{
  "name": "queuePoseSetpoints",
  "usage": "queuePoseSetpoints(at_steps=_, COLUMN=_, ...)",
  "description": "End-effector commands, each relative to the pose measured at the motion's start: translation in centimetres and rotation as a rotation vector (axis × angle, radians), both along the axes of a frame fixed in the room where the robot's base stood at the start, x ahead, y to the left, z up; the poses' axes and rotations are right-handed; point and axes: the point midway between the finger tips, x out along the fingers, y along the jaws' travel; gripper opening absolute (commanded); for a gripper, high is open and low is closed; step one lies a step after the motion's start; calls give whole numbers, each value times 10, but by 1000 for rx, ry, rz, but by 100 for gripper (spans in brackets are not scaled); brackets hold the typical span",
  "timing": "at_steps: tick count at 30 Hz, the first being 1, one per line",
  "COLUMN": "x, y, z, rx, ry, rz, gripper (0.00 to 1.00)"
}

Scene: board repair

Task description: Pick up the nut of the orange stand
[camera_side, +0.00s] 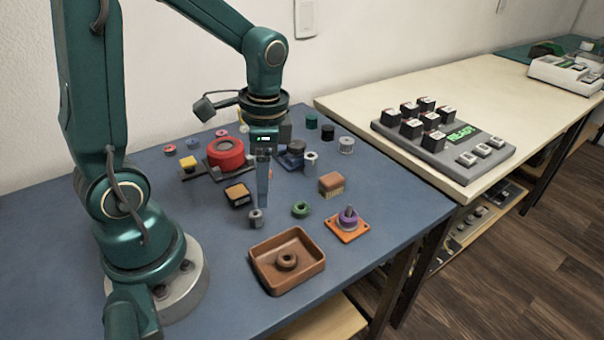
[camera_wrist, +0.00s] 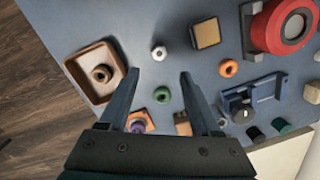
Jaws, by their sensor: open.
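The orange stand (camera_side: 345,237) is a flat square plate on the blue table, right of the brown tray. A purple nut (camera_side: 346,221) sits on it around a grey upright post. In the wrist view the stand (camera_wrist: 147,116) and the purple nut (camera_wrist: 138,127) show low between my fingers, partly covered by my gripper's body. My gripper (camera_wrist: 158,75) is open and empty, pointing down. In the side view my gripper (camera_side: 263,198) is above the table, left of the stand and apart from it.
The brown tray (camera_side: 300,282) holds a brown ring. A silver nut (camera_side: 256,220), a green ring (camera_side: 301,209) and a brown block (camera_side: 331,184) stand nearby. A red round part (camera_side: 225,153) and a blue fixture (camera_wrist: 250,98) are farther back.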

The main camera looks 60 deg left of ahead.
Motion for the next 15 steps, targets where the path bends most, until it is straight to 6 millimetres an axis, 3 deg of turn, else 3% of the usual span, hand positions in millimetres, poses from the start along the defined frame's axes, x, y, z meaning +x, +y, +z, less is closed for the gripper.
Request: queuePoseSetpoints(at_steps=15, x=-13, y=7, z=-50, rx=-18, ry=77, rz=37, gripper=64)
